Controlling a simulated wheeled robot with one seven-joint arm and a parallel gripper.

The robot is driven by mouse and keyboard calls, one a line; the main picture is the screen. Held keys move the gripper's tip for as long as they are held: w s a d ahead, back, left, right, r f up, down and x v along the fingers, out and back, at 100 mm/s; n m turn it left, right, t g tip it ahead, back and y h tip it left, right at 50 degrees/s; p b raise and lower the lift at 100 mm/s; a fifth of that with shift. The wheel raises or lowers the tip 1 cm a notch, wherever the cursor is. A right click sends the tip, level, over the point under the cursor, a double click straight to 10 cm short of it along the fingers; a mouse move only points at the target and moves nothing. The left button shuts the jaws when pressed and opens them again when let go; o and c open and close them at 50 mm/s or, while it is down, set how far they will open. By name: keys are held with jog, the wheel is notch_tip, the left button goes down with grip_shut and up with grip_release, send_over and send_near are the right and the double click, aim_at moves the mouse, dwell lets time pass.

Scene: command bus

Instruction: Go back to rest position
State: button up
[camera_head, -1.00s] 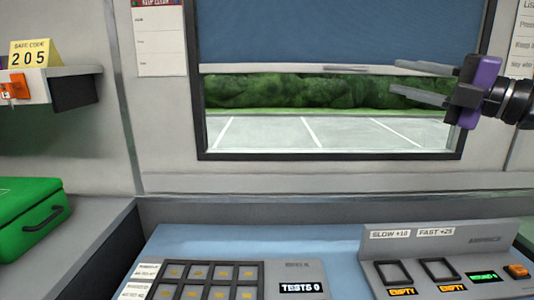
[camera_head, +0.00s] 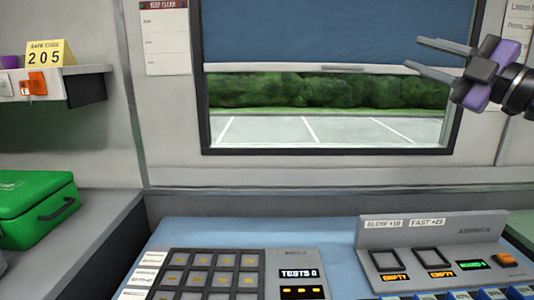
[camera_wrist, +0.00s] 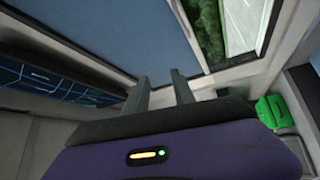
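My gripper (camera_head: 428,60) is at the upper right of the head view, in front of the right side of the window. Its two grey fingers point left and stand apart, with nothing between them. In the wrist view the fingers (camera_wrist: 160,92) also show apart and empty. The blue blind (camera_head: 320,35) covers the upper part of the window, and its pale bottom bar (camera_head: 310,70) is behind and left of the fingers. I cannot tell any contact between the fingers and the bar.
Below is a blue counter (camera_head: 210,230) with a keypad panel (camera_head: 210,275) reading "TESTS 0" and a console (camera_head: 440,255) with two slots marked "EMPTY". A green case (camera_head: 35,205) is at left under a shelf (camera_head: 60,83) with a yellow "205" card (camera_head: 45,54).

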jog(key=d+f+m+t+h+p, duration=0.2)
jog(key=d+f+m+t+h, duration=0.35)
jog(key=f+m+h, duration=0.65)
jog(key=s+a+f+m+h+p, duration=0.1)
jog(key=s+f+m+h, duration=0.1)
jog(key=s+f+m, duration=0.5)
jog(key=s+f+m+h+p, duration=0.15)
jog(key=s+f+m, duration=0.25)
jog(key=f, duration=0.5)
jog(key=s+a+f+g+y+p, duration=0.1)
jog(key=s+a+f, duration=0.3)
jog(key=s, duration=0.9)
jog(key=s+a+f+g+y+p, duration=0.1)
jog(key=s+a+f+g+p, duration=0.2)
jog(key=s, duration=1)
jog(key=s+a+f+g+y+p, duration=0.1)
jog(key=s+a+f+g, duration=0.3)
jog(key=s, duration=0.9)
notch_tip(320, 180, down, 2)
jog(key=shift+s+a+f+n+p, duration=0.2)
jog(key=shift+a+n+p, duration=0.3)
jog(key=shift+a, duration=0.75)
jog(key=shift+r, duration=0.1)
